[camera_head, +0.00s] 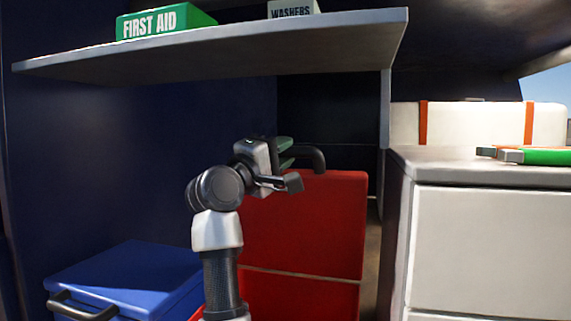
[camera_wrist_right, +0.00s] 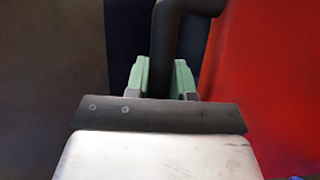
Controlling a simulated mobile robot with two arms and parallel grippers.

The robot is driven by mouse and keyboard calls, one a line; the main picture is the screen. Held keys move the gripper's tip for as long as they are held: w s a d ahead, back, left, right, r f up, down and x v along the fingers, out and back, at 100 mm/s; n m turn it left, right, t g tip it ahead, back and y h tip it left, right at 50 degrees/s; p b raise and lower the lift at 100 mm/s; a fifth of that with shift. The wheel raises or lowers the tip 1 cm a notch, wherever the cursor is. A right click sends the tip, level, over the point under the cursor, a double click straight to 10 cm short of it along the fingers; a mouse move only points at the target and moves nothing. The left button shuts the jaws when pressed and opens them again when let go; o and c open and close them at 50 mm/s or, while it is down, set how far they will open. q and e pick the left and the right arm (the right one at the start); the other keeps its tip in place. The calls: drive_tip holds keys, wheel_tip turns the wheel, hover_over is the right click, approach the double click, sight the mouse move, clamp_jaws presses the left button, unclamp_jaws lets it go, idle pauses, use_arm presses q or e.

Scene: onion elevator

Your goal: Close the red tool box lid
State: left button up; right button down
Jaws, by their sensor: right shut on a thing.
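The red tool box lid (camera_head: 310,220) stands upright as a tall red panel in the middle of the head view. Its black handle (camera_head: 317,158) is at its upper edge. A seam runs across the red lower down; my arm hides part of the box at left. My right gripper (camera_head: 287,152) is at the handle, its green fingers around it. In the right wrist view, the black handle (camera_wrist_right: 166,50) passes between the green fingers, with the red lid (camera_wrist_right: 265,80) at right. My left gripper is not in view.
A blue box (camera_head: 125,275) with a black handle is at lower left. A grey shelf (camera_head: 220,57) overhead holds a green first aid box (camera_head: 165,22) and a washers box (camera_head: 292,9). A white cabinet (camera_head: 490,240) stands close on the right, with a green-handled tool (camera_head: 545,157) on top.

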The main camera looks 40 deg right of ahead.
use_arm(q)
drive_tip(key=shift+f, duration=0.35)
use_arm(e)
drive_tip(key=shift+s+a+f, duration=0.1)
drive_tip(key=shift+s+a, duration=0.05)
drive_tip(key=shift+a, duration=0.05)
